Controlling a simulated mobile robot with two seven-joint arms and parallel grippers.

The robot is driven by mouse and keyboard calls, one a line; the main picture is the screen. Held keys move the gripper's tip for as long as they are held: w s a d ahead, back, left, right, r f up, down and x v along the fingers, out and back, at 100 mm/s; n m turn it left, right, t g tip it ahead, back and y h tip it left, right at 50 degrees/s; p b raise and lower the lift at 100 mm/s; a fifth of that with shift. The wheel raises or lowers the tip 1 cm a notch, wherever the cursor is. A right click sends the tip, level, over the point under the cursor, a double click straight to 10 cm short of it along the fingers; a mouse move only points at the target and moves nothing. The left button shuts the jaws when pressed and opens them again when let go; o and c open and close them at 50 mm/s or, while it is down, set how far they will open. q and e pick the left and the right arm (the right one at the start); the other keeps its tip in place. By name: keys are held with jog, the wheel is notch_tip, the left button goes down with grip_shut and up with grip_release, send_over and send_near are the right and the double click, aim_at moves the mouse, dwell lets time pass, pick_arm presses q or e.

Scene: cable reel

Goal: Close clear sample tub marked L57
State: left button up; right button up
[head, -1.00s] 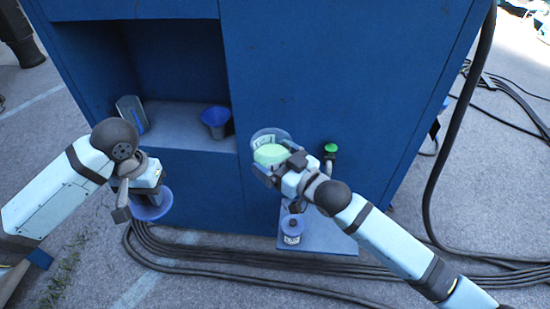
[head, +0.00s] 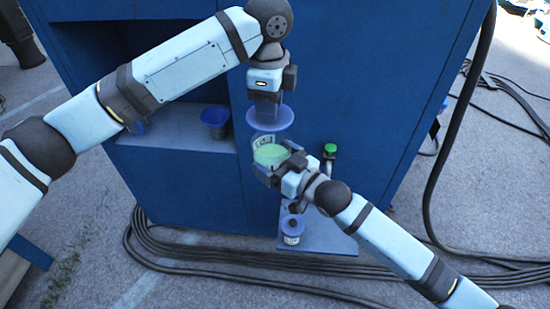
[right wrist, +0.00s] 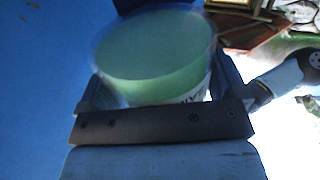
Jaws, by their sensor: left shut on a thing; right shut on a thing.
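The clear tub (head: 264,142) has green contents and a white label whose marking is too small to read. My right gripper (head: 276,167) is shut on the tub and holds it in front of the blue cabinet. The tub also shows in the right wrist view (right wrist: 155,62), between the fingers of my right gripper (right wrist: 158,95). My left gripper (head: 268,98) is shut on a round blue lid (head: 270,117) and points down. The lid is level, just above the tub in the head view; whether they touch cannot be told.
The blue cabinet (head: 350,80) has a recess with a dark blue cup (head: 215,118) on its shelf. A blue-lidded jar (head: 292,228) stands on a low ledge (head: 330,238). A green-topped item (head: 330,150) is at the right. Black cables run along the ground.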

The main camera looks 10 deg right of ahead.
aim_at(272, 157)
pick_arm(q)
jog(key=shift+d+r, duration=0.15)
jog(key=shift+f, duration=0.2)
jog(key=shift+f, duration=1.85)
jog(key=shift+f, duration=0.85)
jog(key=shift+f, duration=0.6)
jog(key=o, duration=1)
